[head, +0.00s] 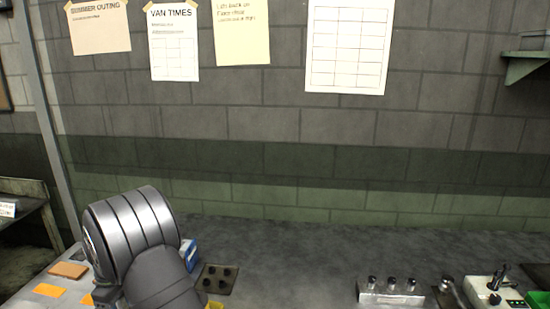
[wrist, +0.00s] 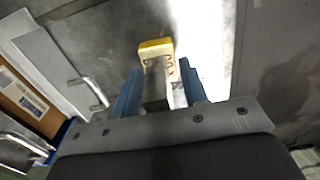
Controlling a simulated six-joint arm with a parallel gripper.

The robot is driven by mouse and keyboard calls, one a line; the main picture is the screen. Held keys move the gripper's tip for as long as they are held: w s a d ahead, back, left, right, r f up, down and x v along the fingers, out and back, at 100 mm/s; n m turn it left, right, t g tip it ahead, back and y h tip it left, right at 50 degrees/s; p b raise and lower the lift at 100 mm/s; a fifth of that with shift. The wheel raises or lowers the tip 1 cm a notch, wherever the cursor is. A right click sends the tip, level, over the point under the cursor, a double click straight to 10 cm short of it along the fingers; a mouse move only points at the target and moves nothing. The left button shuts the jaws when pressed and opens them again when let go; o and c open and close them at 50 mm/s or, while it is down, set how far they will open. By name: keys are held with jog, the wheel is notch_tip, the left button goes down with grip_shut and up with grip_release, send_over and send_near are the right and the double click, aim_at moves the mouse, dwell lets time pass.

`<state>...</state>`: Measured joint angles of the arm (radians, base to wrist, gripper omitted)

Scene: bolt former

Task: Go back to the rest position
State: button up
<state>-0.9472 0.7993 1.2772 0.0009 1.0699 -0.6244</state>
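My gripper (wrist: 160,80) shows in the wrist view, with two blue fingers standing apart. A yellow-and-white object (wrist: 155,50) shows between and beyond the fingertips. I see no clear contact between it and the fingers, and its lower part is partly hidden by them. In the head view my arm rises at the lower left over the bench, and the gripper itself is out of that picture.
The grey bench (head: 300,260) is clear in its middle. A dark plate with several holes (head: 218,279) lies right of my arm. A rack of small parts (head: 390,291) and a control box (head: 495,291) stand at the right front. A cabinet handle (wrist: 92,93) shows in the wrist view.

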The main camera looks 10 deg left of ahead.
jog(key=shift+r, duration=1.9)
